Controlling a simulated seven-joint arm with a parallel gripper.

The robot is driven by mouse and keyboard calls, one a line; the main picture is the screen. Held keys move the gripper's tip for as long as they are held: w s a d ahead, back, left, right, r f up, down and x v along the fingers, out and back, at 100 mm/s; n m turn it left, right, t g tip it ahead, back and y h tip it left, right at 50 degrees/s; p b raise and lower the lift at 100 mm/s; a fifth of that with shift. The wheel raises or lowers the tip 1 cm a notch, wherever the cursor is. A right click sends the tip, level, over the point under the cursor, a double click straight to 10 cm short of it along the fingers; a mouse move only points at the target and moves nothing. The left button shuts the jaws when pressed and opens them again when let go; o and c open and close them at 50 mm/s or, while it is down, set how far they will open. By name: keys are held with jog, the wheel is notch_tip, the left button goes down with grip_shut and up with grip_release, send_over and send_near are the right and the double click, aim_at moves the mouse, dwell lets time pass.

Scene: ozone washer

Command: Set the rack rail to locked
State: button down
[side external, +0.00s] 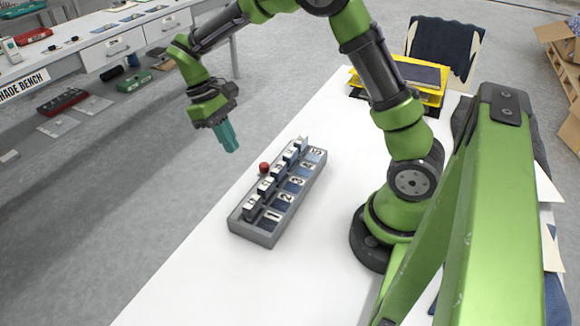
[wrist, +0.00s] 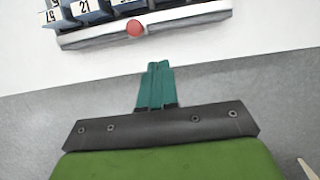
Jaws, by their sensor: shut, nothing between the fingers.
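A grey rack (side external: 257,229) with numbered slots and upright tagged cards lies on the white table. A red ball-shaped knob (side external: 264,168) sits at the middle of its left long side, and I take this side to be the rail. In the wrist view the red knob (wrist: 135,27) stands on the rack's light front rail (wrist: 185,19). My gripper (side external: 231,148) has teal fingers, closed together and empty. It hangs up and left of the knob, apart from it. The fingers (wrist: 156,68) also show in the wrist view, below the knob. I cannot read any lock mark.
The white table (side external: 200,275) is clear around the rack. Yellow trays (side external: 430,97) with a dark item stand at the table's far end. A grey bench (side external: 110,45) with drawers is across the floor at upper left.

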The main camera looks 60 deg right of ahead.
jog(key=v, duration=0.3)
notch_tip(320, 180, up, 10)
jog(key=m+t+y, duration=0.2)
jog(key=m+t, duration=0.2)
jog(key=t, duration=0.8)
send_over(266, 170)
jog(key=s+a, duration=0.5)
jog(key=s, duration=0.2)
jog(key=shift+w+d+f+n+g+h, duration=0.6)
jog(key=shift+w+f+n+g, duration=0.4)
jog(key=shift+w+f+g, duration=2.6)
jog(key=shift+w+d+f+n+g+h, duration=0.65)
jog(key=shift+w+f+g, duration=1.4)
jog(key=shift+w, duration=3.1)
jog(key=shift+n+g+y, duration=0.25)
jog(key=shift+n+g, duration=0.1)
jog(key=x, duration=0.8)
jog(key=shift+s+d+f, duration=0.15)
jog(key=shift+s+f, duration=0.05)
jog(key=shift+s, duration=0.05)
jog(key=s, duration=0.3)
jog(key=shift+f, duration=0.2)
jog(key=shift+s, duration=0.55)
